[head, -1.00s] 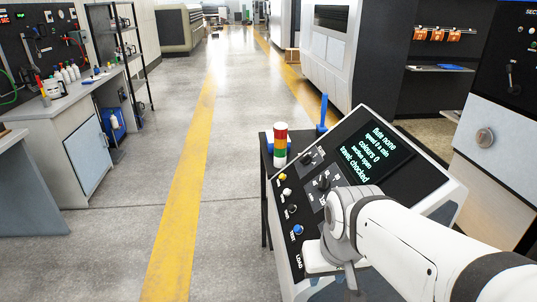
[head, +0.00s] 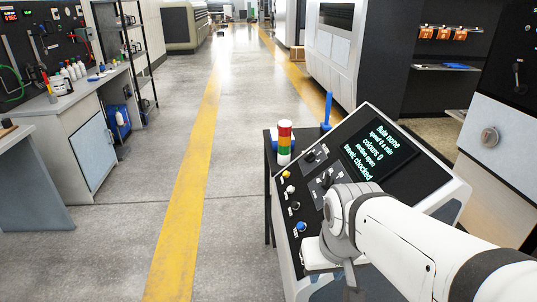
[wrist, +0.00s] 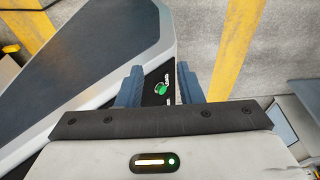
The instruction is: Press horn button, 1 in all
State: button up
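The console (head: 455,190) has a sloped dark panel with a column of small buttons on its left side: a yellow button (head: 286,174), a white button (head: 290,189), a black button (head: 295,205) and a blue button (head: 301,226). Their labels are too small to read, so I cannot tell which is the horn button. In the wrist view my gripper (wrist: 160,86) is open and empty above the console's corner. A green button (wrist: 160,88) shows between its two fingers; I cannot tell the height gap. In the head view my arm hides the console's lower part.
A red, yellow and green signal light (head: 285,143) stands behind the console's left edge. The console's screen (head: 380,150) shows green text. A workbench (head: 65,112) with bottles stands at the left. The floor aisle with its yellow line (head: 190,180) is clear.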

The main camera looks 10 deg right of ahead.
grip_shut()
dwell(1.4)
